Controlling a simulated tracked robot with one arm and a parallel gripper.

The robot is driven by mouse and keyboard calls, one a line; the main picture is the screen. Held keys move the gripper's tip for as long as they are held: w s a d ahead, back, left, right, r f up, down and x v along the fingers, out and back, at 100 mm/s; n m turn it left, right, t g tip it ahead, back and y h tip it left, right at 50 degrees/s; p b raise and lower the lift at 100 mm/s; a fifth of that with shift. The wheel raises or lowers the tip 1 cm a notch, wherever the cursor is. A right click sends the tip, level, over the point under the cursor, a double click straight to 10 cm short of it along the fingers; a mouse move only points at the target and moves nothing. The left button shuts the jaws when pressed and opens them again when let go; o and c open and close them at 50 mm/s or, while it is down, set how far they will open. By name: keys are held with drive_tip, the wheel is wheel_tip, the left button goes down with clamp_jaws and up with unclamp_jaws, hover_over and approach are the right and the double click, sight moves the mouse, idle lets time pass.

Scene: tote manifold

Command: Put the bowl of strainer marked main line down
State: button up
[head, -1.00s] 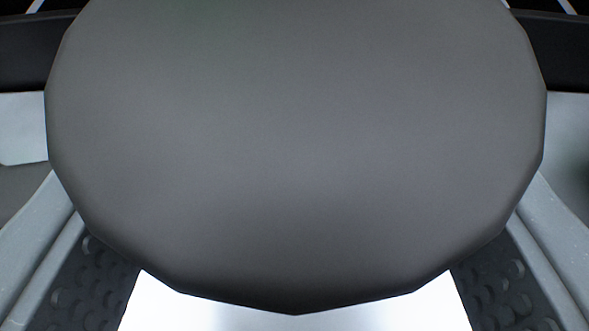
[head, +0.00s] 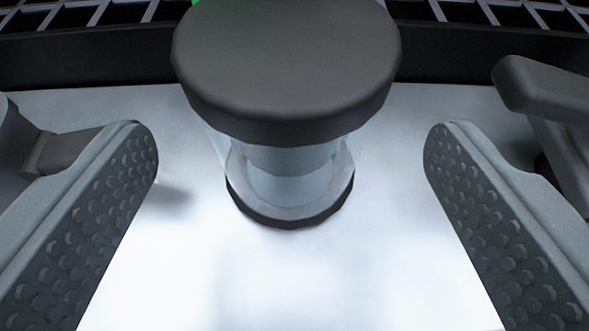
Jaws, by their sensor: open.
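The strainer bowl (head: 288,70) is a clear cylinder with a wide dark grey cap on top and a dark ring at its foot. It stands upright on a pale, shiny surface (head: 270,275) in the upper middle of the head view. My gripper (head: 291,150) is open, with one studded finger on each side of the bowl. There is a clear gap between the bowl and both fingers. No marking is readable on the bowl.
A dark wall or rim (head: 90,55) runs along the back of the pale surface, with a dark grid (head: 500,14) beyond it. A bit of green (head: 210,5) shows behind the cap. The pale surface in front of the bowl is clear.

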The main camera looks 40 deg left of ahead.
drive_tip(key=p+v, duration=0.1)
drive_tip(key=v, duration=0.6)
drive_tip(key=shift+s, duration=0.25)
